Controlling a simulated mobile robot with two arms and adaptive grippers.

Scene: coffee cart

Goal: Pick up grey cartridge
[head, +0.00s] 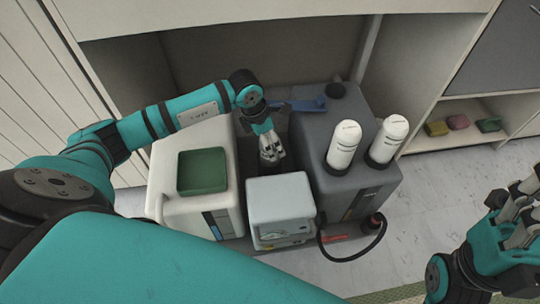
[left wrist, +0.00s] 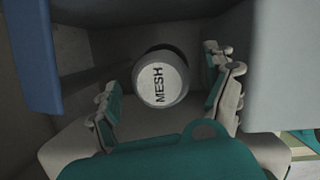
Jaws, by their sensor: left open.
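A round grey-white cartridge top lettered MESH (left wrist: 161,79) shows in the left wrist view, in a gap between machines. My left gripper (head: 270,153) is open and points down into the gap behind the small white box in the head view. In the left wrist view its two fingers lie either side of the cartridge top, with visible space on both sides. The cartridge's lower body is hidden, and I cannot make it out in the head view. My right gripper (head: 516,212) is at the right edge of the head view, with no object visible in it; its opening is unclear.
The gap is bounded by a white machine with a green top (head: 202,171), a small white box (head: 282,207) and a dark grey machine (head: 352,190). Two white canisters (head: 344,146) stand on the dark machine. A blue piece (head: 306,104) lies behind. A black hose (head: 350,258) loops in front.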

